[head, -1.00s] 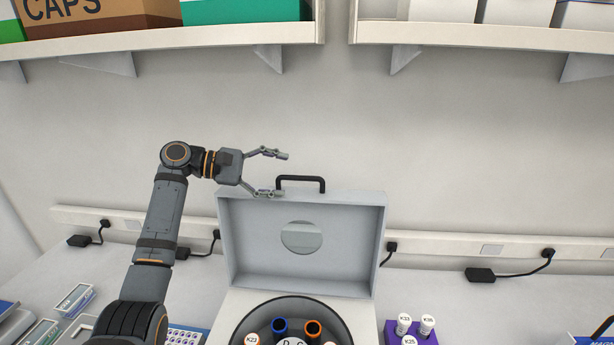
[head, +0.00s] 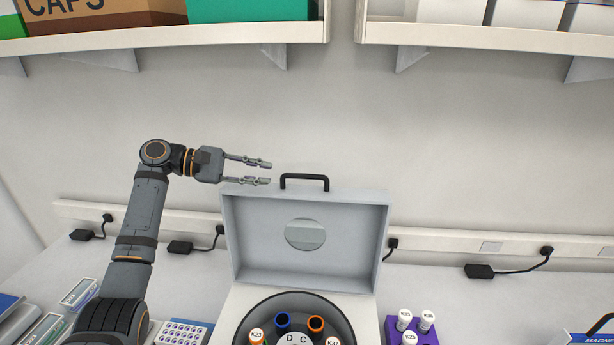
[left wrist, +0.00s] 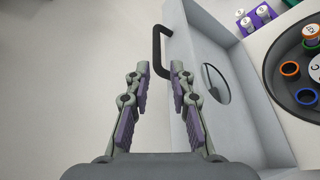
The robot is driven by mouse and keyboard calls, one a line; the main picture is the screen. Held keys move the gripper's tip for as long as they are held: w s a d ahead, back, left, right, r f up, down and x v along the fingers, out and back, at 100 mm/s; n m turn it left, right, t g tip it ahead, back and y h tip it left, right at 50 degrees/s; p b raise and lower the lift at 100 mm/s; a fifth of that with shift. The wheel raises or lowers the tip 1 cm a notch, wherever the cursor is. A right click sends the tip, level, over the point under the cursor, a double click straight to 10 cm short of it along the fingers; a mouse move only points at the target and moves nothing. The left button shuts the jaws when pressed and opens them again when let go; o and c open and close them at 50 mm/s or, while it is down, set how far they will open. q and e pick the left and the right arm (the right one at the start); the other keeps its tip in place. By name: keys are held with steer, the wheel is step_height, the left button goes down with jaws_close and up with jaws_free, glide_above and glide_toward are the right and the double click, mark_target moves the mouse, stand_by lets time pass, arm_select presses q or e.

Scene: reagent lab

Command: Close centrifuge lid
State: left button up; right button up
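The centrifuge lid (head: 260,245) stands upright and open, with a black handle (head: 304,178) on its top edge and a round window. The centrifuge's round rotor chamber (head: 262,312) is exposed below it, with capped tubes and blue and orange ringed holes. My left gripper (head: 268,173) is just left of the handle, apart from it, with nothing between its fingers. In the left wrist view the fingers (left wrist: 158,75) are parted and the handle (left wrist: 160,48) lies beyond their tips. My right gripper does not show.
A purple rack (head: 396,332) with white-capped tubes stands right of the centrifuge. A shelf (head: 480,38) with boxes runs above. A power strip with black plugs (head: 480,271) lines the wall behind. A tube tray (head: 183,333) is at the left.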

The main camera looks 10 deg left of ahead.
arm_select(q)
steer(key=shift+d+r, duration=0.1)
steer(key=shift+d, duration=0.05)
steer(key=v, duration=1.2)
steer(key=shift+s, duration=0.1)
